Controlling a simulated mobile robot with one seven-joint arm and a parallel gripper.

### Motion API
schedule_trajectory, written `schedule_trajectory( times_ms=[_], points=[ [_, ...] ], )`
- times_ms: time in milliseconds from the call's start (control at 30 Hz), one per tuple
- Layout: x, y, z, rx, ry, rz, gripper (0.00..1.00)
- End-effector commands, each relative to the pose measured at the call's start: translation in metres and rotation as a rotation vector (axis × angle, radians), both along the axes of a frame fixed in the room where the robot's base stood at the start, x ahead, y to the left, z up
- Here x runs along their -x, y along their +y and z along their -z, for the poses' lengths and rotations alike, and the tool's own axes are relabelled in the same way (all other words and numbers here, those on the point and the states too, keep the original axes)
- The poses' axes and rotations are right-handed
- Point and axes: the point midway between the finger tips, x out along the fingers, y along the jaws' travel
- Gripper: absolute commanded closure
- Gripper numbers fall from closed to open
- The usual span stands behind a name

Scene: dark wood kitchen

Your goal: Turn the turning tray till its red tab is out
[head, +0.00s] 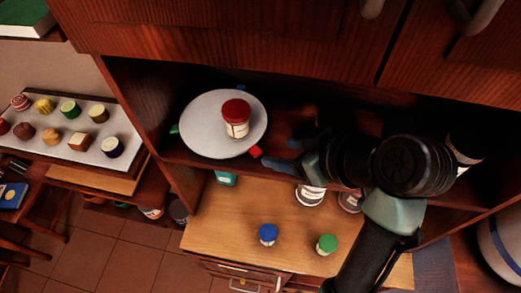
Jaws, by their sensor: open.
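The turning tray (196,128) is a pale round disc on the open shelf. A white jar with a red lid (237,118) stands on it, right of its middle. The red tab (255,152) sticks out at the tray's front right rim. A green tab (174,129) shows at the left rim and a blue tab (241,88) at the back. My gripper (281,156) is open, just right of the red tab, with its bluish fingers pointing left. Its dark parts blend into the shelf shadow, and I cannot tell whether a finger touches the tab.
My arm covers the shelf's right part, where a pale container (464,158) partly shows. Below, a blue-lidded jar (267,234) and a green-lidded jar (326,244) stand on the wooden counter (222,235). The shelf's left wall (140,115) and the cabinet above bound the space.

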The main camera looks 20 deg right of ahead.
Motion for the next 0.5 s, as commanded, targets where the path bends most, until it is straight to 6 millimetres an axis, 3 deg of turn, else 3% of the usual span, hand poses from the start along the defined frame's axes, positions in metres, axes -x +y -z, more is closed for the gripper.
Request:
schedule_trajectory(
  times_ms=[233,500],
  points=[
    [-0.035,0.013,0.034,-0.002,0.005,-0.004,0.43],
    [-0.056,0.020,0.058,0.000,0.003,-0.002,0.43]
  ],
)
